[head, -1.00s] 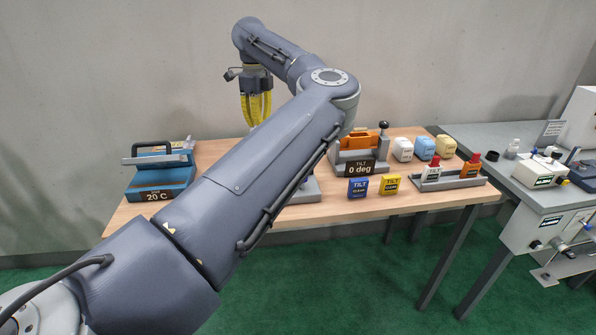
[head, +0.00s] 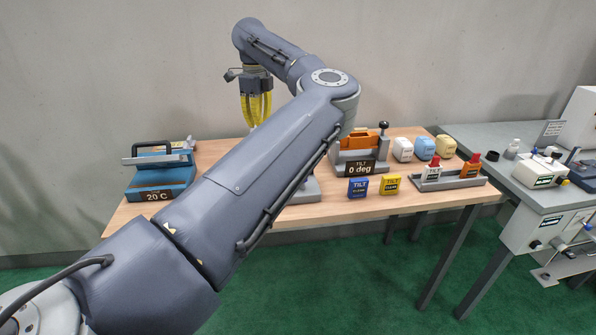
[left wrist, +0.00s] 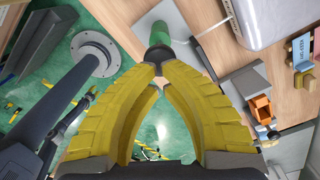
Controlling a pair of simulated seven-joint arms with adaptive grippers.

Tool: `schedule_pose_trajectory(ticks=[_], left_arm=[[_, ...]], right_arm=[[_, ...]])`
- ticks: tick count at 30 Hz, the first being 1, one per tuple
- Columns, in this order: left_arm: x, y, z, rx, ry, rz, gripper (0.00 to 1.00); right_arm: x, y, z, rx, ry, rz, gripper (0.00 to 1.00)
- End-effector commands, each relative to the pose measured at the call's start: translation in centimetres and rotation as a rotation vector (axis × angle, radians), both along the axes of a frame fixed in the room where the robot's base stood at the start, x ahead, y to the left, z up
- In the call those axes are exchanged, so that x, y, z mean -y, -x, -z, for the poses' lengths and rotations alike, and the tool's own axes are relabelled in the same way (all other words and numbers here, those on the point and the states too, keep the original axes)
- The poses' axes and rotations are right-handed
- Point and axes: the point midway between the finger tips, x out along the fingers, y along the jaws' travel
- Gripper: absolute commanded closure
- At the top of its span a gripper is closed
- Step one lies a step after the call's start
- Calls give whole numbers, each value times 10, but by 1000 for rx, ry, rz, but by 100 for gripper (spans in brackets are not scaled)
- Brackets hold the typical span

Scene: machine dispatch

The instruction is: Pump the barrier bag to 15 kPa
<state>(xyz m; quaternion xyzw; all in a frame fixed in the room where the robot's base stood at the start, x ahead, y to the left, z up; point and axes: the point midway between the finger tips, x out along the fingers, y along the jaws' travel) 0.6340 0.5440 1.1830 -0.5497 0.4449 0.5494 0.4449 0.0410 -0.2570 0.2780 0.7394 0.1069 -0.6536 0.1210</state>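My left gripper (head: 256,107) hangs fingers-down over the wooden table in the head view; my arm hides what is below it. In the left wrist view its yellow fingers (left wrist: 159,69) converge at the tips on the lower end of a green handle (left wrist: 159,34). The handle stands over a grey plate (left wrist: 188,40). A large pale, rounded object (left wrist: 262,14), perhaps the barrier bag, lies at the upper right of that view, with a thin white hose (left wrist: 214,27) beside it. I see no pressure reading. My right gripper is not in view.
A blue device reading 20 C (head: 160,180) stands at the left of the table (head: 420,210). An orange-topped tilt device (head: 358,150), tilt tags (head: 358,187), several small blocks (head: 425,148) and a grey rack (head: 450,179) stand right. A grey bench (head: 490,140) adjoins.

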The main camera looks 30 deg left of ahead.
Motion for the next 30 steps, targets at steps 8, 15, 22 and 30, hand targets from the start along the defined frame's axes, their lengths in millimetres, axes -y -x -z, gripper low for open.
schedule_pose_trajectory(ticks=[8, 15, 22, 30], left_arm=[[0, 0, 7, -1, 0, 0, 100], [0, 0, 13, -1, -1, 0, 100], [0, 0, 19, -1, -1, 0, 100], [0, 0, 26, -1, -1, 0, 100]], right_arm=[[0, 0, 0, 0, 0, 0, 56], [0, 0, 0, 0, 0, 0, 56], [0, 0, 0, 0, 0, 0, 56], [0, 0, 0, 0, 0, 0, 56]])
